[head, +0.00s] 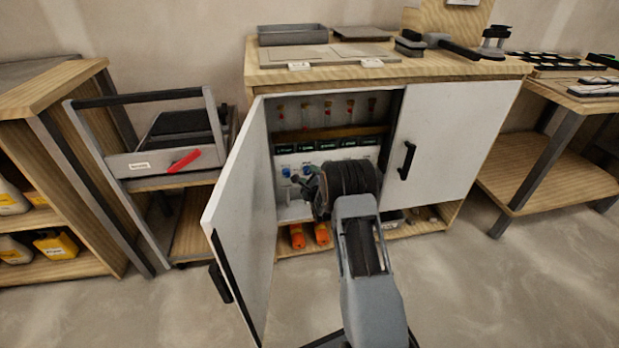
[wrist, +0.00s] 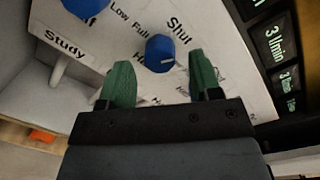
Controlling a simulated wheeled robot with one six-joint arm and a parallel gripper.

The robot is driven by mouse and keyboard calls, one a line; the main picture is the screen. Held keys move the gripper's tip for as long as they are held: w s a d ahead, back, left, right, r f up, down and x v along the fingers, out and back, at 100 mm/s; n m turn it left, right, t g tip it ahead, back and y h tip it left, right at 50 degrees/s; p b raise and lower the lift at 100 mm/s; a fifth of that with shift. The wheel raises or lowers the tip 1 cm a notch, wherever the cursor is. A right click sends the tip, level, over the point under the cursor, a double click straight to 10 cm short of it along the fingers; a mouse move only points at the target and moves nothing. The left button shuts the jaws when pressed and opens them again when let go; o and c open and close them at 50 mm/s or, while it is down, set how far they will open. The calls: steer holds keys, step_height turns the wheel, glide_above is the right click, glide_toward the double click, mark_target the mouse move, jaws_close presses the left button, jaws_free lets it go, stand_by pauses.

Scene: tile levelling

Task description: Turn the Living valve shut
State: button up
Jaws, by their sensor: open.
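My gripper (wrist: 160,76) is open, with its green fingertips apart and nothing seen held between them. A blue valve knob (wrist: 160,52) sits on the white panel just beyond the gap between the fingertips. Words such as Low, Full and Shut are printed around the knobs. A second blue knob (wrist: 86,5) is at the upper left edge of the wrist view. A label reading Study shows at the left. I cannot read a Living label, so I cannot tell which knob it names. In the head view my gripper (head: 304,190) is inside the open cabinet, near blue knobs (head: 287,172).
The cabinet's left door (head: 240,215) stands open, close beside my arm. Its right door (head: 445,140) is shut or nearly so. Dark flow displays (wrist: 275,42) are at the right of the wrist view. Orange items (head: 297,236) lie low in the cabinet.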

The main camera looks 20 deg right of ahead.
steer(key=shift+w, duration=0.55)
